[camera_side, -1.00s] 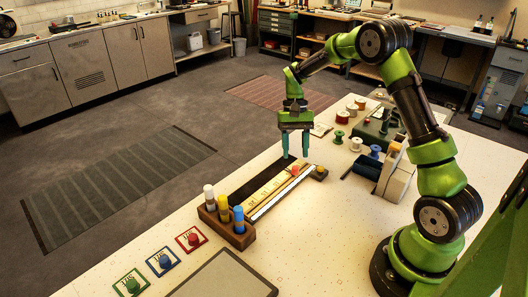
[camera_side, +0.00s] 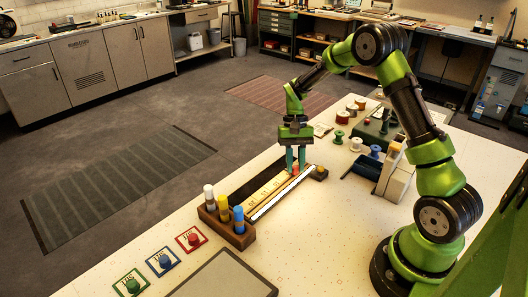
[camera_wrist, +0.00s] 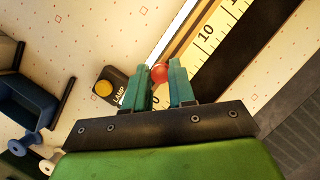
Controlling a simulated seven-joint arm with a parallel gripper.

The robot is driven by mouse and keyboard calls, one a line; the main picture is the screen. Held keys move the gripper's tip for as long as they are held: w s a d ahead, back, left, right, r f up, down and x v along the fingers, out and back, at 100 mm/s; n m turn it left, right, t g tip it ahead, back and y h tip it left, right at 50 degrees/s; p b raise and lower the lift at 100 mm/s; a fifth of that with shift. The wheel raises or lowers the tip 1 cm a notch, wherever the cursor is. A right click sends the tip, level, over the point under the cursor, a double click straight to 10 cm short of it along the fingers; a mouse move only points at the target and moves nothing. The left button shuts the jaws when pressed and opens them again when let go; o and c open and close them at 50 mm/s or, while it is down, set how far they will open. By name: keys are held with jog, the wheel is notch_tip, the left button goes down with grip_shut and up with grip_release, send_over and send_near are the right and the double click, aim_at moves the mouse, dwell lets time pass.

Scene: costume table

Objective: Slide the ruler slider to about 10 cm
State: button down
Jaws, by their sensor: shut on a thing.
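The ruler (camera_side: 267,186) lies on the table, a pale strip with dark numbers along it. In the wrist view the ruler (camera_wrist: 208,42) shows a printed 10, with part of another number above it at the picture's top edge. The slider's red knob (camera_wrist: 159,73) sits between my fingertips; the knob (camera_side: 296,170) also shows low between the fingers in the side view. My gripper (camera_side: 296,165) points down and is shut on the knob, near the ruler's far end. My gripper (camera_wrist: 160,80) hides the ruler's markings beneath it.
A lamp button box with a yellow button (camera_wrist: 103,88) stands close beside my fingers. A wooden rack (camera_side: 226,226) with coloured cylinders stands at the ruler's near end. A blue bin (camera_side: 368,166) and spools lie to the right.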

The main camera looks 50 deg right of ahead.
jog(key=shift+a, duration=2.5)
jog(key=c, duration=1)
grip_release()
jog(key=shift+r, duration=0.1)
jog(key=v, duration=1.6)
jog(key=shift+w+d+r, duration=0.1)
jog(key=shift+r, duration=0.25)
